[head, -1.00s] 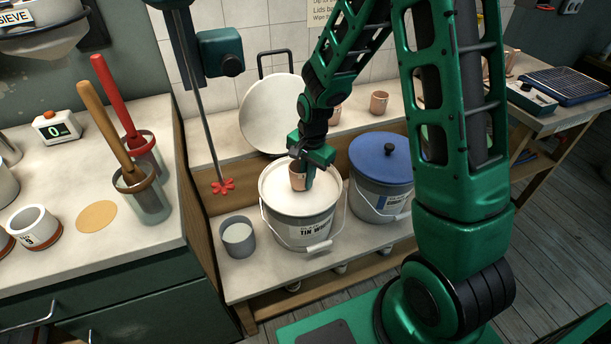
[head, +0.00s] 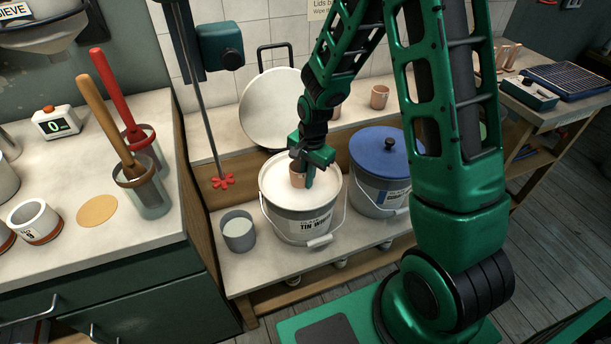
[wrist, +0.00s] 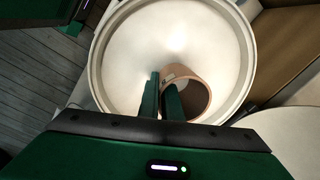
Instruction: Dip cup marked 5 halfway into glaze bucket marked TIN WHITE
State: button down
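The glaze bucket marked TIN WHITE (head: 309,228) stands open on the low shelf, full of white glaze. It also shows in the wrist view (wrist: 240,62). My gripper (head: 308,168) is above its middle, pointing down. In the wrist view, my gripper (wrist: 161,102) is closed on the wall of a terracotta-coloured cup (wrist: 190,76), one finger outside and one inside. The cup also shows in the head view (head: 297,178), its lower end at the glaze surface. How deep it sits is hard to tell. Its mark is not readable.
A bucket with a blue lid (head: 385,160) stands close on the right. A small grey container (head: 238,234) stands at the left. A red-tipped stirrer (head: 222,182) hangs beside the bucket. A round white lid (head: 275,108) leans behind. Another cup (head: 379,97) stands on the back ledge.

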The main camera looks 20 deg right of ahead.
jog(key=shift+f, duration=1.5)
jog(key=shift+r, duration=0.15)
dwell(2.1)
jog(key=shift+r, duration=3.35)
notch_tip(320, 180, up, 8)
dwell(0.4)
